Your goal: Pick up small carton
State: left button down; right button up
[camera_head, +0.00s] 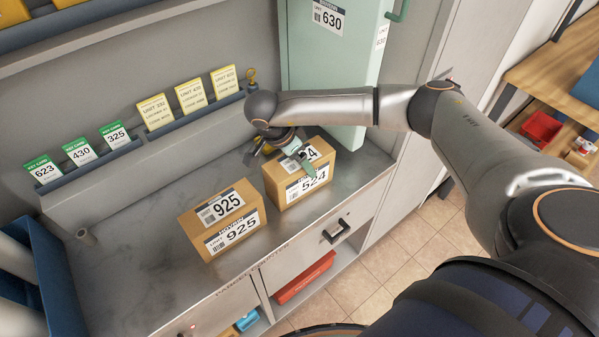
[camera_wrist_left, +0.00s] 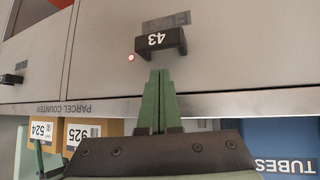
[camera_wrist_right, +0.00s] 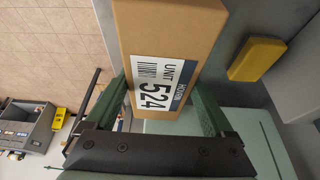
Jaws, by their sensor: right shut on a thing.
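A small brown carton labelled 524 (camera_head: 291,196) is at the right end of the grey parcel counter (camera_head: 140,250). My right gripper (camera_head: 299,163) reaches it from above, its green fingers on either side of the carton and shut on it. The right wrist view shows the carton (camera_wrist_right: 175,30) between the fingers, label facing the camera. Whether its base touches the counter is hard to tell. A second carton labelled 925 (camera_head: 220,217) stands just left of it. My left gripper (camera_wrist_left: 160,74) is shut and empty before the counter's drawer front, outside the head view.
A pale green locker door marked 630 (camera_head: 335,75) rises close behind the carton. Key-card rails (camera_head: 90,163) line the back wall. A drawer handle (camera_head: 336,231) juts from the counter front. The counter's left part is mostly clear.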

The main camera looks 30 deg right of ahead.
grip_shut()
